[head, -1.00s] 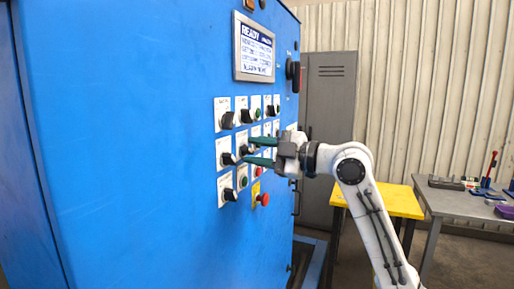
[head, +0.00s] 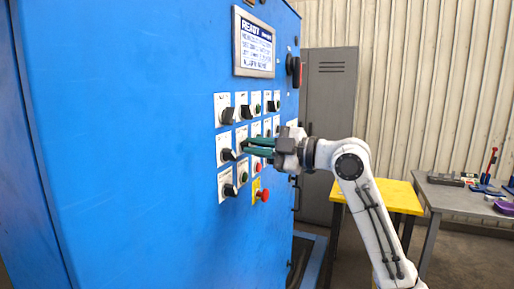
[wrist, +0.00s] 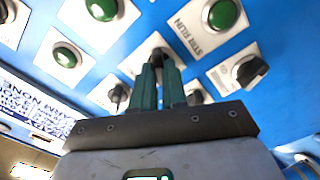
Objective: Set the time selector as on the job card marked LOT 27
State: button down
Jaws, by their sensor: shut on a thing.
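My gripper (head: 248,146) is at the control panel on the blue cabinet, fingers nearly level. In the wrist view my gripper (wrist: 160,72) has its green fingers close together on a dark selector knob (wrist: 156,55) on a white plate. The fingers hide much of that knob, and I cannot read its label, so I cannot tell whether it is the time selector. No job card marked LOT 27 can be made out.
Around it on the blue cabinet (head: 120,130) are other black selectors (head: 228,155), green buttons (wrist: 222,14) and a red mushroom button (head: 263,195). A display reading READY (head: 254,45) is above. A yellow table (head: 402,197) and grey workbench (head: 455,200) stand at right.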

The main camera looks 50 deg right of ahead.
jog(key=shift+m, duration=0.3)
jog(key=m, duration=0.3)
jog(key=shift+m, duration=0.3)
jog(key=m+p, duration=0.1)
jog(key=m, duration=0.3)
jog(key=shift+r+m, duration=0.1)
jog(key=shift+m, duration=0.3)
jog(key=m+p, duration=0.3)
jog(key=m, duration=0.2)
jog(key=shift+w+d+p, duration=0.1)
jog(key=shift+d+p, duration=0.05)
jog(key=shift+p, duration=0.15)
jog(key=shift+m+p, duration=1.15)
jog(key=shift+m, duration=0.75)
jog(key=c, duration=1.2)
grip_release()
jog(key=shift+o, duration=0.2)
jog(key=shift+d, duration=0.1)
